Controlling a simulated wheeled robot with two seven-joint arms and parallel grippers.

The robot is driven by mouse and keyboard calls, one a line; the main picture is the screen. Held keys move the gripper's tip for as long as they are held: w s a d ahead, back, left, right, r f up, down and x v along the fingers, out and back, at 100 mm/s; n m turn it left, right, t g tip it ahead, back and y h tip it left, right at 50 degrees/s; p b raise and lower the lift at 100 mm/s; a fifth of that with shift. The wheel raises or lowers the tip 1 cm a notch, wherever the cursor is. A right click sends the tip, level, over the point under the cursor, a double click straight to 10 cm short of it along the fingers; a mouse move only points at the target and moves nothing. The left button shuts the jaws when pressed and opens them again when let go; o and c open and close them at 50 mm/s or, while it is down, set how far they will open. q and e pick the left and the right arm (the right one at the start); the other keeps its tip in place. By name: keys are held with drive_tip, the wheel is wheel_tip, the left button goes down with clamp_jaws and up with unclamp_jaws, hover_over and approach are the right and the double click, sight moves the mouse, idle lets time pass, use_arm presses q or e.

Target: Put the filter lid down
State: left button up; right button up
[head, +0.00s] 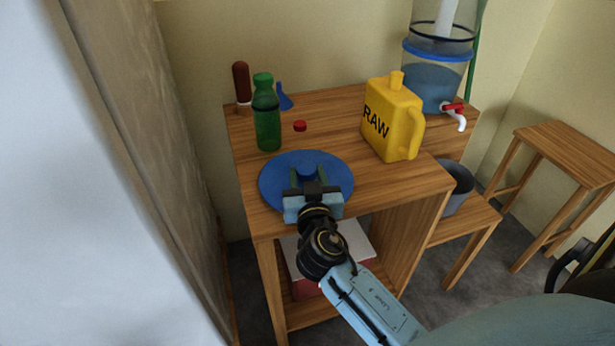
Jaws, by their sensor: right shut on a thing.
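The filter lid (275,180) is a round blue disc with a small blue knob in its middle. It is at the front left of the wooden table (340,130), flat and level. I cannot tell whether it rests on the tabletop or is held just above it. My right gripper (307,174) is shut on the lid's knob from the front. The water filter (432,85) stands at the back right, with a clear upper part, a blue lower part and a red-handled tap. Its top is cut off by the frame. My left gripper is not in view.
A green bottle (266,115), a red cap (300,126), a blue funnel-like piece (284,98) and a brown-topped item (241,83) stand behind the lid. A yellow RAW jug (393,118) is right. A grey bucket (456,186) and a stool (570,152) are further right.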

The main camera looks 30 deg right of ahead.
drive_tip(key=shift+f, duration=0.1)
drive_tip(key=o, duration=1)
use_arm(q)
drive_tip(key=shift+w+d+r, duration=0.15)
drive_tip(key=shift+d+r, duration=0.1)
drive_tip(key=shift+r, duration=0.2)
use_arm(e)
drive_tip(key=shift+o, duration=0.2)
drive_tip(key=shift+r, duration=0.2)
drive_tip(key=v, duration=0.6)
drive_tip(key=shift+f, duration=0.2)
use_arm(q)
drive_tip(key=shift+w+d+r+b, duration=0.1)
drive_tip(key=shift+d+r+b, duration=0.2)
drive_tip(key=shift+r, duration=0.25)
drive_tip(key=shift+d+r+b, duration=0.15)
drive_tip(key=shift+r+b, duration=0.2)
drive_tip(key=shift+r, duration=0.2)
use_arm(e)
drive_tip(key=v, duration=0.6)
drive_tip(key=shift+r, duration=0.2)
